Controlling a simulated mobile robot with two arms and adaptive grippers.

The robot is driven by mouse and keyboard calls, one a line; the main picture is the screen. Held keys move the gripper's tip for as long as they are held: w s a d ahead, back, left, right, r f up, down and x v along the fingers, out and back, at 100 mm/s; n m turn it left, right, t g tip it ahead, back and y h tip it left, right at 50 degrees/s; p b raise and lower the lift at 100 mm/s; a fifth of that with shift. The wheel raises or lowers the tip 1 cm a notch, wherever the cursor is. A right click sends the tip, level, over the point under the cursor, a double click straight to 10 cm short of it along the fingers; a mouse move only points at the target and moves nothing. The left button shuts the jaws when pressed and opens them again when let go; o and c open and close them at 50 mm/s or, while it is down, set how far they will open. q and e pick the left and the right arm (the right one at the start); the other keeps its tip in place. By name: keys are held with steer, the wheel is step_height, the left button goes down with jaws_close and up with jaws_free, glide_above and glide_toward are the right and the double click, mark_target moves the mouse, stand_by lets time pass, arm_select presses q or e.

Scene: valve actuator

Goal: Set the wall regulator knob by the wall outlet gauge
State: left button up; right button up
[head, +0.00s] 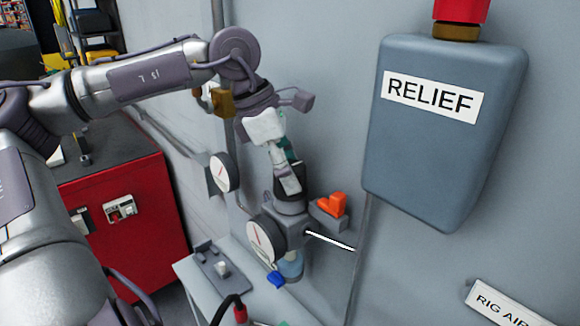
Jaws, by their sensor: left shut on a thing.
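The wall regulator (297,230) is a grey body on the wall in the middle of the head view. A round white gauge (262,241) with a red needle faces left on its front. A second white gauge (220,172) sits further back to the left; I cannot tell from labels which is the outlet gauge. The dark knob (281,190) is on top of the regulator, mostly hidden by my fingers. My left gripper (290,183) reaches down from above and is shut on the knob. My right gripper is not in view.
A grey box labelled RELIEF (440,150) hangs on the wall at right. An orange handle (332,204) and a thin white rod (330,240) stand close right of the regulator. A red cabinet (140,215) is at left. A grey bench (195,275) is below.

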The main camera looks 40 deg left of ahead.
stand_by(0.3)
arm_select(q)
steer(key=o, duration=1.2)
steer(key=shift+c, duration=0.2)
